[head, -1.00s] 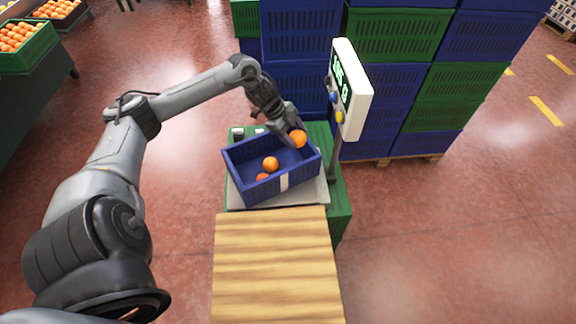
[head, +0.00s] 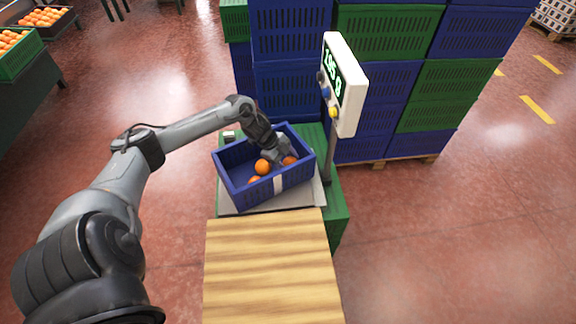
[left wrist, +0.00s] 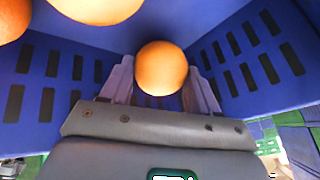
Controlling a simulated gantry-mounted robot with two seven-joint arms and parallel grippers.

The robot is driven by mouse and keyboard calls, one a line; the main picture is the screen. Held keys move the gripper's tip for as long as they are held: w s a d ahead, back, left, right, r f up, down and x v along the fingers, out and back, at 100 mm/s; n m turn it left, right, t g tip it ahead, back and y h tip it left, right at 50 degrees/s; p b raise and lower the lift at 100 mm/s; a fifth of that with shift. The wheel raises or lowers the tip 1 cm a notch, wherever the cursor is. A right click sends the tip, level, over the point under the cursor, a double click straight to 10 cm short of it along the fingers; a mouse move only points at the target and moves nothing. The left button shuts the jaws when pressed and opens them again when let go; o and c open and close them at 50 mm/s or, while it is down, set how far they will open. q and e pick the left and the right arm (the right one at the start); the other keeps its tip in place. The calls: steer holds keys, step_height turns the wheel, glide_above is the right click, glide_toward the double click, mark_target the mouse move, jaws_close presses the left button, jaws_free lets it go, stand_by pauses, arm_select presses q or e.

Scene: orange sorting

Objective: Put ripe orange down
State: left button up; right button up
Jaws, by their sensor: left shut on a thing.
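My left gripper (head: 281,156) is down inside the blue crate (head: 238,191), in its right part, shut on an orange (head: 290,161). In the left wrist view this held orange (left wrist: 161,68) sits between the two fingers (left wrist: 160,88), with the crate wall (left wrist: 240,60) around it. Two other oranges lie in the crate: one near the middle (head: 262,167) and one at the front wall (head: 254,180), partly hidden by it. I cannot tell whether the held orange touches the crate floor. My right gripper is not in view.
The crate stands on a scale plate (head: 228,207) with a display (head: 344,84) on a post at its right. A wooden board (head: 270,265) lies in front. Stacked blue and green crates (head: 385,75) stand behind.

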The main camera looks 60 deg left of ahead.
arm_select(q)
steer(key=shift+f, duration=0.7)
steer(key=shift+f, duration=0.1)
steer(key=o, duration=0.8)
